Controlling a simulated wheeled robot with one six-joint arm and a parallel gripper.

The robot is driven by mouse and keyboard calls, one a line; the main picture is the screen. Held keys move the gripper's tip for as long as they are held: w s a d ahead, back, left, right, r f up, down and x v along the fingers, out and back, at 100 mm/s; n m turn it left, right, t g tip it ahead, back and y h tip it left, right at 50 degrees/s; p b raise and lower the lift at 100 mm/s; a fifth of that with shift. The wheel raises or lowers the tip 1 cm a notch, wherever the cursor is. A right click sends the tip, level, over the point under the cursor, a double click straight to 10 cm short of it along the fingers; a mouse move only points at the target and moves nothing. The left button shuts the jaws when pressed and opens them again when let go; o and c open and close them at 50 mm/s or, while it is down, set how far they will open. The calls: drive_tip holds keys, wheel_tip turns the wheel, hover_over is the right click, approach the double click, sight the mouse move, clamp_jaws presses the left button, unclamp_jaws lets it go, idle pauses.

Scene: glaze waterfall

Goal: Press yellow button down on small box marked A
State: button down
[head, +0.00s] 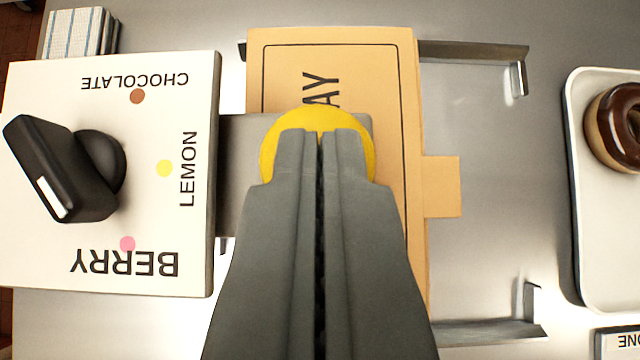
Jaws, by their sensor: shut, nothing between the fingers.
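The yellow button (349,122) is a round disc in the middle of the head view. It sits at the end of a grey box or bar (238,165), most of which is hidden. No letter A shows on the visible part. My gripper (321,135) is shut and empty, with its fingertips over the button and covering its middle and near part. I cannot tell whether the tips touch the button or how far down it is.
A white dial panel (150,225) with a black knob (65,170) stands at left, marked CHOCOLATE, LEMON and BERRY. A tan card or folder (390,75) lies behind the button between metal brackets (480,50). A white tray (590,240) with a chocolate-glazed donut (620,125) is at right.

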drive_tip(key=w+r+v, duration=0.1)
drive_tip(key=v, duration=1.1)
drive_tip(key=shift+r, duration=0.15)
idle(0.3)
